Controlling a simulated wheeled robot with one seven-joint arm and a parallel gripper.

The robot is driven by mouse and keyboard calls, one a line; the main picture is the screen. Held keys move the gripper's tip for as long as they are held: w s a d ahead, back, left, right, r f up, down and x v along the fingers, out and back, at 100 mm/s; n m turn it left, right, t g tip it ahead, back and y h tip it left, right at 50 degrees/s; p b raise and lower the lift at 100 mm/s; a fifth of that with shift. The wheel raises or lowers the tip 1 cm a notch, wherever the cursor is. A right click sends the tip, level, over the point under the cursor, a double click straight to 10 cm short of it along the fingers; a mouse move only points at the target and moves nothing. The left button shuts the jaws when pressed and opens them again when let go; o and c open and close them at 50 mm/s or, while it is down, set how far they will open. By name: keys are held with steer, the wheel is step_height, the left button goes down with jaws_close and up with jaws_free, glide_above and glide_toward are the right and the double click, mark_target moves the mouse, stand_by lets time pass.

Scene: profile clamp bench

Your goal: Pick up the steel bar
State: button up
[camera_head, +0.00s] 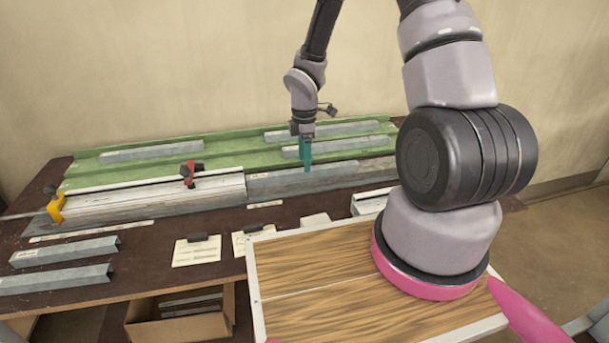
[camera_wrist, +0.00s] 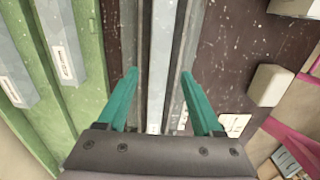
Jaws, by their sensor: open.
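Several grey steel bars are in view. One bar (camera_wrist: 160,50) lies lengthwise between my fingers in the wrist view, in a grey channel with raised sides. My gripper (camera_wrist: 159,76) is open, with one teal finger on each side of this bar, and nothing is gripped. In the head view my gripper (camera_head: 307,165) points down at the grey fixture (camera_head: 270,186) behind the table's middle. Contact with the bar cannot be told. Other bars lie on the green rack (camera_head: 150,151) and on the left of the dark table (camera_head: 65,251).
A pale clamp rail (camera_head: 140,202) with a red clamp (camera_head: 188,173) and a yellow clamp (camera_head: 55,206) adjoins the fixture on the left. Papers (camera_head: 196,252) lie in front. A cardboard box (camera_head: 180,325) sits below. A wood-topped surface (camera_head: 330,275) is at front.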

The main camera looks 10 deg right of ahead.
mark_target(304, 174)
step_height(304, 174, down, 3)
steer(key=shift+w+f, duration=0.1)
steer(key=shift+f, duration=0.05)
steer(key=shift+c, duration=0.3)
jaws_close()
stand_by(1.1)
